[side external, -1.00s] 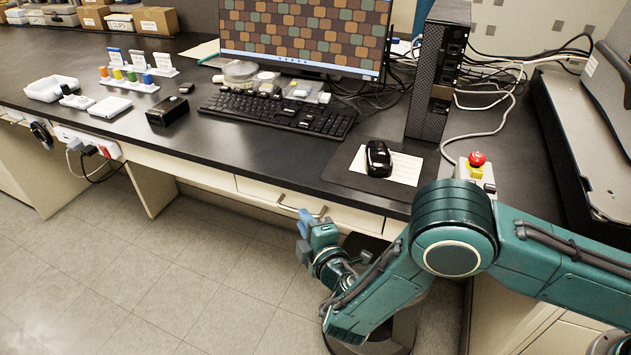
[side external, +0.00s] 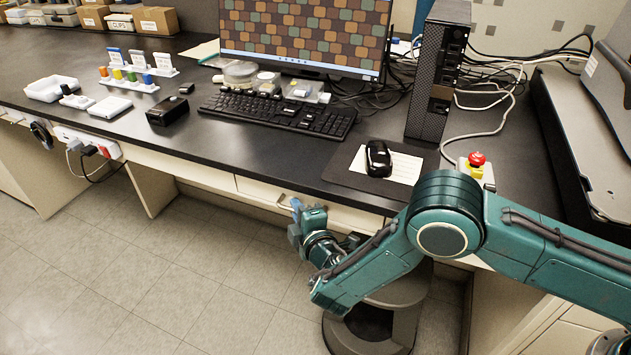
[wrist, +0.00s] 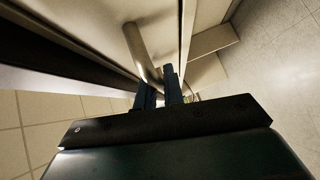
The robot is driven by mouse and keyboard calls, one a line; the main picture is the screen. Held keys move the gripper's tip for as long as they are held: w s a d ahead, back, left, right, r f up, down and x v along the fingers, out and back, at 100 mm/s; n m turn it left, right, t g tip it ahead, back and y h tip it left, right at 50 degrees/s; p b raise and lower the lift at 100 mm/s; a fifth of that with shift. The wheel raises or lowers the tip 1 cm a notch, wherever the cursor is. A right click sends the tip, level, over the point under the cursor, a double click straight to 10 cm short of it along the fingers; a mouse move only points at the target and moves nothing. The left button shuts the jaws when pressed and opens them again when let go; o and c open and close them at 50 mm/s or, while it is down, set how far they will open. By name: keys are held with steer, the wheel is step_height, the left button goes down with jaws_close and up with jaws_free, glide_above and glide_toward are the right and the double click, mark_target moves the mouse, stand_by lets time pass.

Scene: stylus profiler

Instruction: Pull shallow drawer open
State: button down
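The shallow drawer (side external: 255,189) is a cream front under the black bench top, and it looks closed. Its bar handle (side external: 283,201) shows only at its left end in the side view; my gripper hides the rest. My gripper (side external: 296,208) is at the handle, its blue fingers against or very near it. In the wrist view the metal handle (wrist: 142,50) runs down to the two dark fingers (wrist: 160,88), its near end lining up with the gap between them. The fingers are a small gap apart. I cannot tell whether they grip the bar.
The bench top holds a keyboard (side external: 280,113), a mouse (side external: 378,158) on a mat and a red stop button (side external: 477,160) above the drawer line. The floor (side external: 190,270) at left is clear.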

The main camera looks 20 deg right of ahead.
steer(key=shift+s+a, duration=0.1)
steer(key=s+a, duration=0.9)
steer(key=shift+s+a, duration=0.3)
steer(key=shift+a, duration=0.1)
steer(key=c, duration=1.8)
jaws_free()
steer(key=shift+d, duration=0.1)
steer(key=shift+r, duration=0.15)
